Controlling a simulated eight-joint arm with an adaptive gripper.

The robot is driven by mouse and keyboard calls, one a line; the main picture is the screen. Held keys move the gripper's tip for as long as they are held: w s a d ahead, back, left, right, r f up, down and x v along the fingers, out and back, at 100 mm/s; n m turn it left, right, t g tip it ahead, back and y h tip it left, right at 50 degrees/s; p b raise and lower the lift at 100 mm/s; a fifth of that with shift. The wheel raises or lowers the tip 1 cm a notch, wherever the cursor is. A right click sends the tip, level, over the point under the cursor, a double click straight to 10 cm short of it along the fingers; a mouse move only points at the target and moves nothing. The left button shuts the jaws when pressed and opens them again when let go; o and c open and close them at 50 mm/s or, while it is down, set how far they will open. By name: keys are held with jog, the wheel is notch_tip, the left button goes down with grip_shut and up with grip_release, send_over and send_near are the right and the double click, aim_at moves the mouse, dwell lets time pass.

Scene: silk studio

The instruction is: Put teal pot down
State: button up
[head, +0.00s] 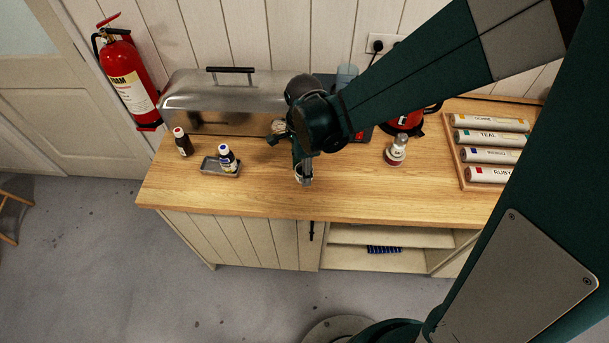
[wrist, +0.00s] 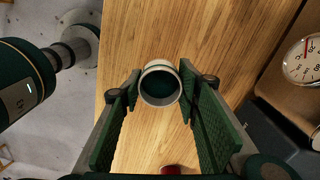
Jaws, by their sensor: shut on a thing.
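The teal pot is a small pale cylinder with dark teal inside; in the wrist view the pot (wrist: 160,83) sits between my fingertips, seen from above into its open mouth. My gripper (wrist: 159,86) is shut on it, with a finger against each side. In the head view my gripper (head: 303,176) is over the front middle of the wooden counter (head: 250,195). There the pot (head: 299,174) shows only as a pale sliver behind the fingers. I cannot tell whether its base touches the counter.
A steel steamer (head: 225,98) is behind. Bare counter surrounds my gripper.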

jog(key=shift+f, duration=1.75)
jog(key=shift+f+b, duration=0.2)
jog(key=shift+b, duration=0.15)
jog(key=o, duration=0.9)
jog(key=shift+r+p, duration=0.3)
jog(key=shift+r+p, duration=0.45)
jog(key=shift+r, duration=5.45)
